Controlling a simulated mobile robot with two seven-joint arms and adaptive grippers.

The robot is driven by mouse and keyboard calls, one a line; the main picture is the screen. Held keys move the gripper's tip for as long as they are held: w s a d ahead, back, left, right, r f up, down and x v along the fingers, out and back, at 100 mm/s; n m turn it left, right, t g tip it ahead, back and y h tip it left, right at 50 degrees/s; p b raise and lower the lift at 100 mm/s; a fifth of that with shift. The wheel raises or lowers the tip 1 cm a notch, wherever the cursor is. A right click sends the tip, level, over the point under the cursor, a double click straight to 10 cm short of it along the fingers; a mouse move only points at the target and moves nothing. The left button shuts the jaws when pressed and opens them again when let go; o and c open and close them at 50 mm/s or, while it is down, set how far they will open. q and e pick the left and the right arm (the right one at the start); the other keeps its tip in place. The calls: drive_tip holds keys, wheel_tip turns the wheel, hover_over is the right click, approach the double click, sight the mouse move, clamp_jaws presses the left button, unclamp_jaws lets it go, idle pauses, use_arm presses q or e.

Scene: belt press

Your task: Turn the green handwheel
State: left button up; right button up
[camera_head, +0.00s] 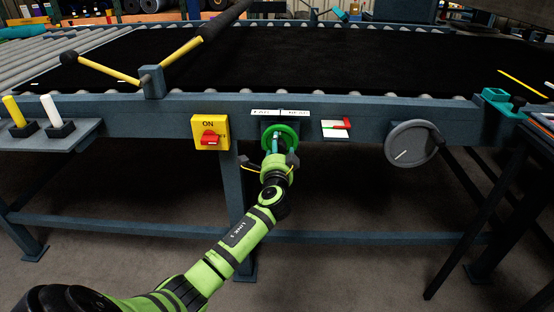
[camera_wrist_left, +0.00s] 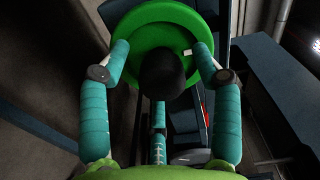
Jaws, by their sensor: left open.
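The green handwheel (camera_head: 279,134) is on the front rail of the press, under a white label strip. My left gripper (camera_head: 277,160) is right in front of it and hides its lower part. In the left wrist view the green handwheel (camera_wrist_left: 140,22) fills the top middle, with a dark round knob (camera_wrist_left: 162,75) in front of it. The teal fingers of my left gripper (camera_wrist_left: 161,52) are spread open, two of them reaching to either side of the knob over the wheel's face. Whether they touch the wheel is unclear. My right gripper is not in view.
A yellow box with a red switch (camera_head: 210,133) sits left of the wheel. A white plate with a red lever (camera_head: 336,128) and a grey disc wheel (camera_head: 412,144) are to the right. A yellow-and-black lever (camera_head: 110,70) stands above the rail. The floor below is mostly open.

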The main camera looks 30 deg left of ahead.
use_arm(q)
drive_tip(key=v, duration=1.1)
drive_tip(key=shift+s, duration=0.3)
drive_tip(key=s+d+f+g+h+p, duration=0.15)
drive_tip(key=s+f, duration=0.25)
drive_tip(key=f, duration=0.7)
drive_tip(key=s+d+f+g+h, duration=0.2)
drive_tip(key=s+f+g+h, duration=0.1)
drive_tip(key=f, duration=0.9)
drive_tip(key=s+d+f+g+h+p, duration=0.15)
drive_tip(key=s+f, duration=0.25)
drive_tip(key=f, duration=0.7)
drive_tip(key=s+d+f+n+g+h, duration=0.2)
drive_tip(key=s+d+f+n+g, duration=0.15)
drive_tip(key=s+f, duration=1)
drive_tip(key=s+d+f+n+g, duration=0.1)
drive_tip(key=s+d+f+g, duration=0.1)
drive_tip(key=s, duration=0.9)
drive_tip(key=s+d+f+n+g+h+p, duration=0.1)
drive_tip(key=s+d+f+n+g, duration=0.1)
drive_tip(key=s, duration=1)
drive_tip(key=shift+f+g+h, duration=0.3)
drive_tip(key=shift+f+g, duration=0.05)
drive_tip(key=shift+f, duration=0.05)
drive_tip(key=shift+n, duration=0.25)
